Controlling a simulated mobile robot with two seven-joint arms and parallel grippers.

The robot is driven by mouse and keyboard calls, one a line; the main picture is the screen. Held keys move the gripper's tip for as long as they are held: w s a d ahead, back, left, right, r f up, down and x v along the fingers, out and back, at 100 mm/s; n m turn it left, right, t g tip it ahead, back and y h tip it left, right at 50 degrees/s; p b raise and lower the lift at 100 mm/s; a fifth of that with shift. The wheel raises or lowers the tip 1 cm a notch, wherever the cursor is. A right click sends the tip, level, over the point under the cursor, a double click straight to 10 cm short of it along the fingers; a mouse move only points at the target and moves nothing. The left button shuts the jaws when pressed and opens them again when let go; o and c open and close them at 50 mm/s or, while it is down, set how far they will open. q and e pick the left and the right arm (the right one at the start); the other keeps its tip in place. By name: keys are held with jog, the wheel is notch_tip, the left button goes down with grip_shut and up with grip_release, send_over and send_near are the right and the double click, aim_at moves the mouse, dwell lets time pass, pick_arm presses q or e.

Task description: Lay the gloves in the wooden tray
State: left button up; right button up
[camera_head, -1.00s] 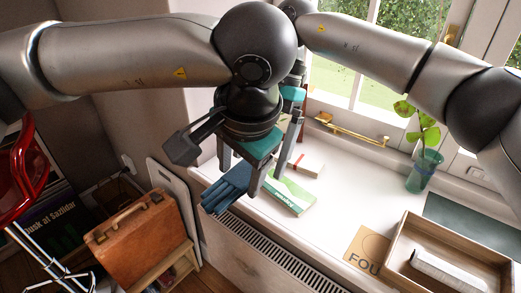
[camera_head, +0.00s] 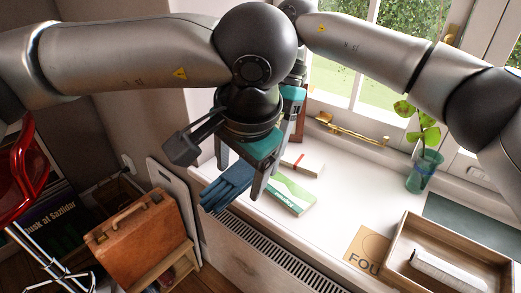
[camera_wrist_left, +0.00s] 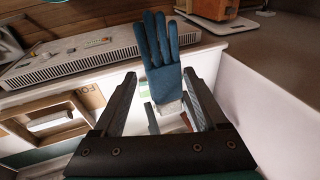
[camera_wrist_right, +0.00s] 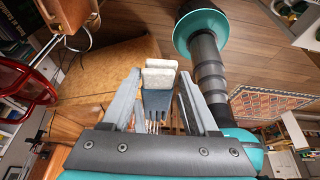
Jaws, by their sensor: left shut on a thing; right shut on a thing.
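The blue gloves (camera_head: 228,188) hang below my left gripper (camera_head: 243,172), fingers toward the lower left. In the left wrist view one glove (camera_wrist_left: 160,55) shows palm-flat between the jaws, its pale cuff nearest me. My left gripper is shut on it. My right gripper (camera_wrist_right: 158,80) is shut on a blue-grey thing (camera_wrist_right: 157,103) with a pale end; I cannot tell if it is a glove. In the head view the right gripper is mostly hidden behind the left. The wooden tray (camera_head: 455,240) stands at the lower right, holding a pale bar-shaped thing (camera_head: 447,270).
A green book (camera_head: 290,195) and a pale small book (camera_head: 304,164) lie on the white windowsill (camera_head: 340,180). A plant in a glass vase (camera_head: 423,170) stands behind the tray. A lettered card (camera_head: 366,248) lies beside it. A brown suitcase (camera_head: 140,240) is low left.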

pick_arm(q)
jog(key=o, duration=0.4)
jog(key=shift+o, duration=0.2)
